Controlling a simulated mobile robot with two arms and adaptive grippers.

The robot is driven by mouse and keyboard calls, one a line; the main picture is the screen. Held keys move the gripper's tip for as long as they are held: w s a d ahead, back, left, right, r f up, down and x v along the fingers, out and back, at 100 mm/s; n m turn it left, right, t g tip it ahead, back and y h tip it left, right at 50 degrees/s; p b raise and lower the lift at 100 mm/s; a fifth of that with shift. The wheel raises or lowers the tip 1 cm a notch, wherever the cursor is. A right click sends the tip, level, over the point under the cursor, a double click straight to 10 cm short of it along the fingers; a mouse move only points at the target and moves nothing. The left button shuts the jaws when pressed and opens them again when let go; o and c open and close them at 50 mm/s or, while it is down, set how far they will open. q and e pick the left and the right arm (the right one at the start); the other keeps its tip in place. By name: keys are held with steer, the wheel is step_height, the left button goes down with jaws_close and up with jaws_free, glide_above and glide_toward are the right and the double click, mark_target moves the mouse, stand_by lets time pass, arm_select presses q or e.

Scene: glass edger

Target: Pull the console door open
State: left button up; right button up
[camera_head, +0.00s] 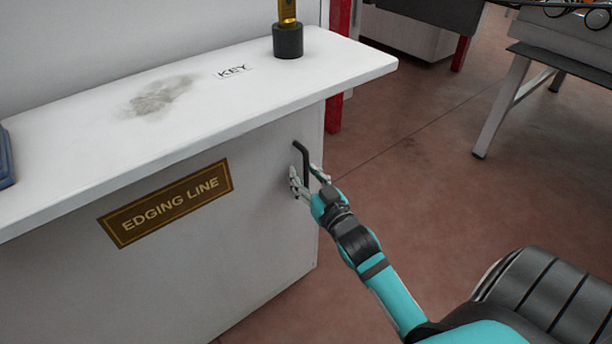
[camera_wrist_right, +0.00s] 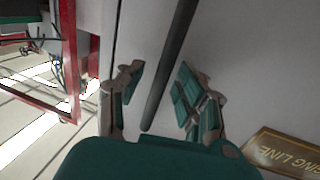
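The console door (camera_head: 255,230) is the grey front panel under the white top, with a brown "EDGING LINE" plate (camera_head: 167,203). It looks closed. Its black bar handle (camera_head: 303,160) is near the panel's right edge. My right gripper (camera_head: 306,180) is at the handle, with a finger on each side. In the right wrist view, the dark handle bar (camera_wrist_right: 170,65) runs between the spread fingers of the gripper (camera_wrist_right: 162,88). Gaps show between the bar and the fingers on both sides, so the gripper is open. My left gripper is not in view.
On the white console top (camera_head: 200,105) stand a dark cup-like base with an amber piece (camera_head: 288,40) and a "KEY" label (camera_head: 232,71). A blue object (camera_head: 5,160) sits at the left edge. The reddish floor (camera_head: 430,150) right of the console is clear up to a grey table (camera_head: 560,62).

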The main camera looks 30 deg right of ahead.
jaws_close()
steer(key=shift+s, duration=0.1)
stand_by(0.5)
